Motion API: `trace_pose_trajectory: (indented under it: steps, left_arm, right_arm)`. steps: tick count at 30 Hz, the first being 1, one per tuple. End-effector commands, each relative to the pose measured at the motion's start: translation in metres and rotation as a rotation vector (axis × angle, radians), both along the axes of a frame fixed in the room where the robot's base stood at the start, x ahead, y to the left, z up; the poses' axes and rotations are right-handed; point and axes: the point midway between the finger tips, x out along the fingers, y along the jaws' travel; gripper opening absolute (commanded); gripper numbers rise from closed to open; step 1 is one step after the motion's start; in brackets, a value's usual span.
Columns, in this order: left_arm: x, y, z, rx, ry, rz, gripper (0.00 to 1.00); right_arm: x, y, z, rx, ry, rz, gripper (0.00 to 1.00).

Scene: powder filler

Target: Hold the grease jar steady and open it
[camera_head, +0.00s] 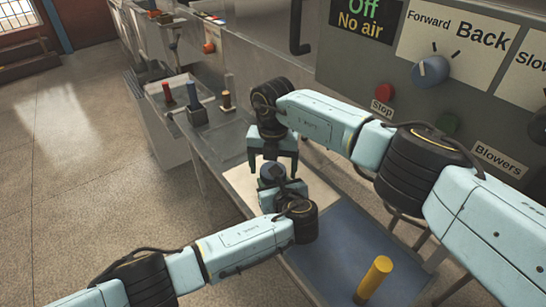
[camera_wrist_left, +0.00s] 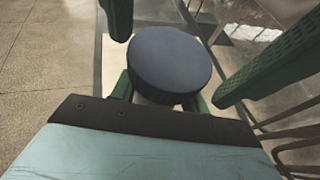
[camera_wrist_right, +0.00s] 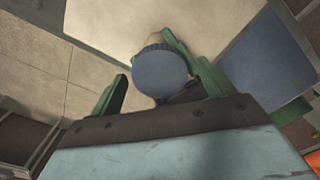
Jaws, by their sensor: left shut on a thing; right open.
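The grease jar (camera_head: 272,171) has a round dark blue-grey lid and stands upright over the pale board. My left gripper (camera_head: 281,186) comes in from the front and is shut around the jar's side. In the left wrist view the lid (camera_wrist_left: 170,58) hides most of the jar body and parts of the left fingers. My right gripper (camera_head: 272,163) is above the jar, pointing down, with its green fingers spread. In the right wrist view the lid (camera_wrist_right: 160,74) lies between these open fingers, and I see no clear contact with them.
A pale board (camera_head: 316,190) and a blue mat (camera_head: 345,250) lie on the bench. A yellow cylinder (camera_head: 374,278) stands on the mat. A control panel with a blue knob (camera_head: 430,71) and a red stop button (camera_head: 384,92) rises behind my right arm. Small coloured-handled parts (camera_head: 195,105) stand further back.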

Motion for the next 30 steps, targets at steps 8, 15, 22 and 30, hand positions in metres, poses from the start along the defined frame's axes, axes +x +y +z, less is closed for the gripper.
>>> trace_pose_trajectory:
  steps: [8,15,22,30]
  left_arm:
    - [-0.0003,0.0001,-0.0008,0.0,0.001,0.0,0.0]
    - [-0.0002,0.0001,-0.0007,0.0,0.001,0.0,0.0]
    - [-0.0002,0.0001,-0.0007,0.0,0.001,0.0,0.0]
    - [-0.0003,0.0002,-0.0007,0.0,0.001,0.0,0.0]
  right_arm:
    - [0.0001,0.0002,-0.0015,0.0,-0.001,0.001,0.81]
    - [0.0001,0.0001,-0.0014,0.0,-0.001,0.001,0.49]
    - [0.0001,0.0,-0.0012,0.0,-0.001,0.012,0.35]
    - [0.0006,-0.0005,-0.0004,-0.002,-0.002,0.392,0.35]
